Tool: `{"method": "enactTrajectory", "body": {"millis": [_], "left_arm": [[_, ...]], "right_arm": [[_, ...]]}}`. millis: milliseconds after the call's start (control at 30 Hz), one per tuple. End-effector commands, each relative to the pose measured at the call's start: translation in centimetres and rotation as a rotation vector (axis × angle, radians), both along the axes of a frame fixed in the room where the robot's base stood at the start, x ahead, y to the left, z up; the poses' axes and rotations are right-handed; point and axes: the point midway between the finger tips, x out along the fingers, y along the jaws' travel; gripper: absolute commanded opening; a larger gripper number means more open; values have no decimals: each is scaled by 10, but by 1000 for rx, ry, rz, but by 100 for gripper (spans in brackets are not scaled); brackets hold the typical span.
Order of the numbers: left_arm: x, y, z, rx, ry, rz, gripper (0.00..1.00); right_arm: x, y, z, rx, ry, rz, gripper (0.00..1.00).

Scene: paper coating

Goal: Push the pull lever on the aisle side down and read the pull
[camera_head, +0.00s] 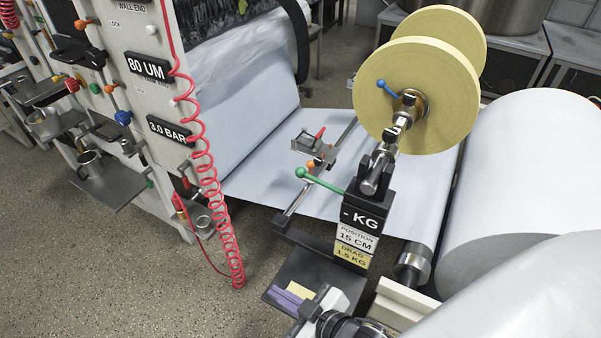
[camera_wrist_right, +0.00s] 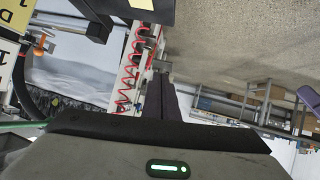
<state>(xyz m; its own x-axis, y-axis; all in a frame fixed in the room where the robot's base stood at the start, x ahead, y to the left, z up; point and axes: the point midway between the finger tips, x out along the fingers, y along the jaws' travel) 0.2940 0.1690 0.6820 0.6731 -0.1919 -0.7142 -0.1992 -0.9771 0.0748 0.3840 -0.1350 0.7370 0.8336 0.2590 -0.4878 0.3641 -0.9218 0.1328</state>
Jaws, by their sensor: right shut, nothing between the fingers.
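A lever with a green ball tip (camera_head: 301,172) sticks out to the left from the black readout box (camera_head: 363,214); its arm slopes up toward the ball. The readout shows "- KG" without a number. Labels below it read "POSITION 15 CM" (camera_head: 357,239) and "DRAG 1.5 KG" (camera_head: 352,254). My right gripper (camera_head: 285,298) is shut and empty, below and left of the readout, apart from the lever. Its dark fingers show in the right wrist view (camera_wrist_right: 166,95). A green rod, seemingly the lever, shows at that view's left edge (camera_wrist_right: 22,126). My left gripper is not in view.
A dark tray (camera_head: 304,265) lies under my right gripper. A coiled red hose (camera_head: 215,190) hangs from the panel (camera_head: 137,90) at left. Large yellow-flanged reel (camera_head: 415,95) and white paper roll (camera_head: 520,180) stand right. The floor between panel and tray is clear.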

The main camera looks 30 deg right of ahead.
Motion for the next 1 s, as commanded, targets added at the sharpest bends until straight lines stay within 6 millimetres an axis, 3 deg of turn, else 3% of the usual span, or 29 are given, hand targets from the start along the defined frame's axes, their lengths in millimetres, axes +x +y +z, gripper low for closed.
{"method": "enactTrajectory", "body": {"millis": [33, 100, 300, 400, 533, 633, 767, 867, 967, 1000], "left_arm": [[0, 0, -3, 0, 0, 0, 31], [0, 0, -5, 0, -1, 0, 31], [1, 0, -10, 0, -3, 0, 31], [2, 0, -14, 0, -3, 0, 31], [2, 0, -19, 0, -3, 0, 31], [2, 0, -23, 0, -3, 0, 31], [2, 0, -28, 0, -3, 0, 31], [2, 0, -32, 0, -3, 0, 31], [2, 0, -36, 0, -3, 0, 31], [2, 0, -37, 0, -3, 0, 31]], "right_arm": [[26, 12, 19, -37, -104, 55, 0], [53, 30, 46, -90, -246, 131, 0], [106, 92, 132, -269, -682, 379, 0], [116, 130, 176, -385, -940, 536, 0], [108, 179, 218, -568, -1300, 785, 0], [94, 204, 228, -716, -1554, 997, 0], [79, 214, 216, -916, -1832, 1312, 0], [79, 198, 195, -1072, -1986, 1588, 0], [93, 162, 174, -1224, -2063, 1902, 0], [102, 141, 167, 1254, 2027, -1996, 0]]}}
